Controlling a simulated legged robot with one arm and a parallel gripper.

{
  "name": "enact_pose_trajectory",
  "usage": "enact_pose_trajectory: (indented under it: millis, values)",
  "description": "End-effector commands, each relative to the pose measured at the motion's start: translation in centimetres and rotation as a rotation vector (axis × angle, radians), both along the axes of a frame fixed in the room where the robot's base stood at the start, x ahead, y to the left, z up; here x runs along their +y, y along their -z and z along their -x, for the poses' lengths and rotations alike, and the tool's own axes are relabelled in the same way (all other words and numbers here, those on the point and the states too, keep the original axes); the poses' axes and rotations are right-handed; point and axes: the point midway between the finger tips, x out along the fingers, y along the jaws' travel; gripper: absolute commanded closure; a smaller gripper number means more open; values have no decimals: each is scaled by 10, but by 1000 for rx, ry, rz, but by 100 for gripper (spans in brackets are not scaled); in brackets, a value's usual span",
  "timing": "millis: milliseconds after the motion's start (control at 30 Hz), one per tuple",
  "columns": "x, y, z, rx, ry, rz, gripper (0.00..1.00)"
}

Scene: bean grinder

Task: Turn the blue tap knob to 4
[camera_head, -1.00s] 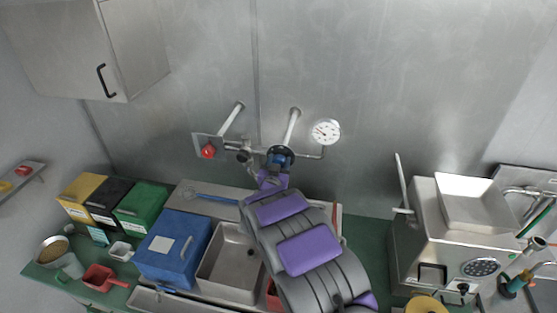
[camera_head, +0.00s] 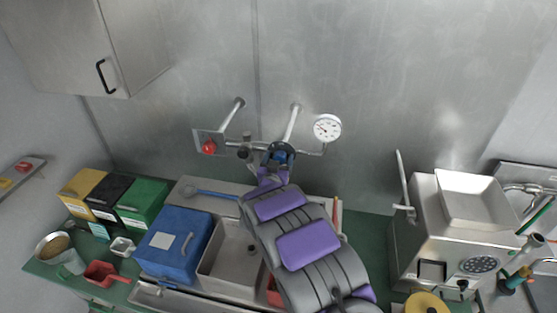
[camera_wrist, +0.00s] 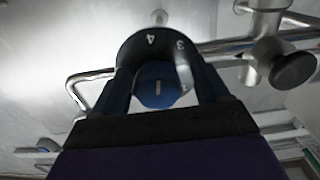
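The blue tap knob (camera_wrist: 158,90) is in the middle of the wrist view, with a short pale mark on its face. Behind it is a black dial (camera_wrist: 160,43) with a white 4 left of top and a 3 at upper right. My gripper (camera_wrist: 162,80) has one dark finger on each side of the knob, with narrow gaps visible between fingers and knob. In the head view my gripper (camera_head: 273,172) reaches the knob (camera_head: 279,154) on the wall pipe, and my arm hides part of it. Exact contact and the knob's pointer reading are unclear.
A red knob (camera_head: 209,147) on a wall plate is left of the dial, and a round gauge (camera_head: 327,127) is close right. In the wrist view a dark round handle (camera_wrist: 292,68) is at right.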

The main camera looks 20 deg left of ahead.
Motion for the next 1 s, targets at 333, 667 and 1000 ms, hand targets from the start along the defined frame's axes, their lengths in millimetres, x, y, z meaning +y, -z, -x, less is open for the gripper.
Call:
enact_pose_trajectory:
  millis: [333,667,1000]
  values:
    - [-2,-3,5,-4,-1,-3,25]
    - [-2,-1,54,-3,-3,0,25]
    - [-4,0,122,0,-5,0,25]
